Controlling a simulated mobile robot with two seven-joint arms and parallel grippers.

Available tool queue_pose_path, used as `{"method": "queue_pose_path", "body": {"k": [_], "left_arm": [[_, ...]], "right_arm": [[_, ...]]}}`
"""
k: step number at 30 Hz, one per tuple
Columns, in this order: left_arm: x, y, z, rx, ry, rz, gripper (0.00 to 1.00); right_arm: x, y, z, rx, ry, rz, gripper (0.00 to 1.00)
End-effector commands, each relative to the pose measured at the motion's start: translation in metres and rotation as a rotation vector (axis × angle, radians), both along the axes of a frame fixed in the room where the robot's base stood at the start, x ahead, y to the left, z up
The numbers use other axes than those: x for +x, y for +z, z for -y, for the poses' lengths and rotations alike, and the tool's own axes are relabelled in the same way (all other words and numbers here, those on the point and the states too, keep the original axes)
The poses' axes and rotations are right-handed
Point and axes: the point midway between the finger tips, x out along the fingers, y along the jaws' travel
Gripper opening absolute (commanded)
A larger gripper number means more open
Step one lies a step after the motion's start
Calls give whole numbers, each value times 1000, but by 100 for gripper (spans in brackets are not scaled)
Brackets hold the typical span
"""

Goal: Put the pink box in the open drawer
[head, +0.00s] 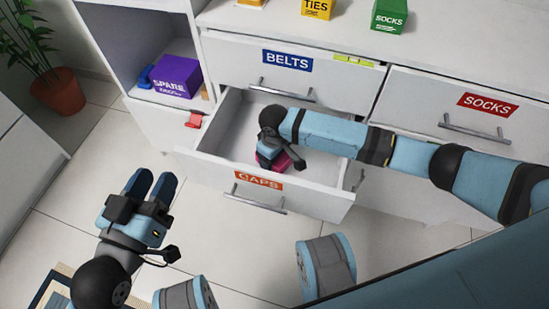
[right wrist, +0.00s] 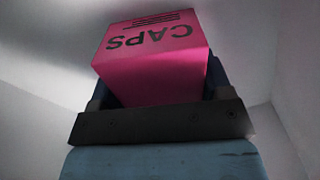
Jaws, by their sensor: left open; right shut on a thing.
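The pink box (head: 283,162) is inside the open drawer (head: 322,199), whose front carries an orange CAPS label. My right gripper (head: 270,157) reaches down into the drawer and is shut on the box, with my arm hiding most of it from the head camera. In the right wrist view the pink box (right wrist: 155,72) shows its CAPS print between the two fingers, with pale drawer walls around. I cannot tell whether the box touches the drawer floor. My left gripper (head: 152,184) is open and empty above the floor, left of the drawer.
The BELTS drawer (head: 335,88) above and the SOCKS drawer (head: 440,125) at right look shut. A purple SPARE box (head: 177,77) stands in the left shelf. Yellow TIES (head: 317,8) and green SOCKS (head: 389,15) boxes stand on top. A potted plant (head: 58,92) is at left.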

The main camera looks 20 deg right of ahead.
Motion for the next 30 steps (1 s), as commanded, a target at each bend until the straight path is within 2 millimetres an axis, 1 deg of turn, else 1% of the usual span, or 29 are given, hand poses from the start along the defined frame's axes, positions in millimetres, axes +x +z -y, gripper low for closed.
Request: {"method": "queue_pose_path", "body": {"k": [11,12,15,22,25,28,30], "left_arm": [[0,2,0,0,0,1,43],[0,2,0,-2,1,3,43],[0,2,0,-2,1,3,43],[0,2,0,-2,1,3,43],[0,-2,0,0,0,-1,43],[0,9,0,-3,4,7,43],[0,20,-1,-23,16,39,43]], "right_arm": [[0,-2,0,1,1,-1,46],[0,-3,0,0,1,0,77],[0,-3,0,1,1,1,98],[0,-3,0,1,1,1,98],[1,-1,0,0,1,2,98],[1,14,0,0,0,1,98],[0,28,0,0,1,2,98]]}}
